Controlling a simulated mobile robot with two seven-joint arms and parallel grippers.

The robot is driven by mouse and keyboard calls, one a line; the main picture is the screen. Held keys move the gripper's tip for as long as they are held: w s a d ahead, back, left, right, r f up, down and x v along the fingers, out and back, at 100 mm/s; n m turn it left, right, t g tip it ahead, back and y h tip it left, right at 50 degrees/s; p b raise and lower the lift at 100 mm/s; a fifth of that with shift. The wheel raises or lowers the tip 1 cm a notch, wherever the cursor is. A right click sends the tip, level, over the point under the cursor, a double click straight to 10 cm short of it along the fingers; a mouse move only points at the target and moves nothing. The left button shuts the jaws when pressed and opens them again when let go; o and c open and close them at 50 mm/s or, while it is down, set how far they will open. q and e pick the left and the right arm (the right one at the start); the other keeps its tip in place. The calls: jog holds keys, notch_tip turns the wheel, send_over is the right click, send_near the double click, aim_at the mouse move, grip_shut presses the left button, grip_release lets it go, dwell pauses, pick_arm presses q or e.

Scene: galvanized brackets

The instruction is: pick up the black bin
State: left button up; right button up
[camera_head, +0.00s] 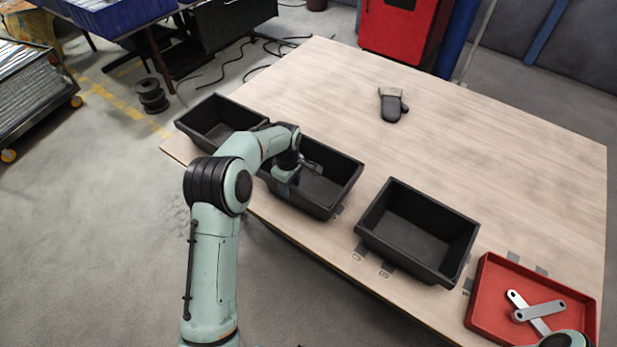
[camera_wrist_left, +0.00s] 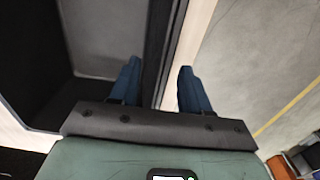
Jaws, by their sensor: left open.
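Three black bins stand in a row on the wooden table in the head view: a left one (camera_head: 208,112), a middle one (camera_head: 343,190) and a right one (camera_head: 402,262). The task does not say which one is meant. My left gripper (camera_head: 291,181) is at the near-left side of the middle bin, partly hidden by its own wrist. In the left wrist view its blue fingers (camera_wrist_left: 158,68) are apart, and a dark bin wall (camera_wrist_left: 163,42) runs between them. Contact with the wall cannot be told. My right gripper is out of view.
A red tray (camera_head: 483,309) with metal brackets (camera_head: 540,311) sits at the table's right end. A glove (camera_head: 393,104) lies toward the back of the wooden table (camera_head: 480,130). The table's middle and back are mostly clear. A black spool (camera_head: 151,96) stands on the floor.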

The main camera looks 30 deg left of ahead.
pick_arm(q)
jog(key=shift+f, duration=0.4)
grip_shut()
jog(key=shift+s, duration=0.15)
dwell(1.0)
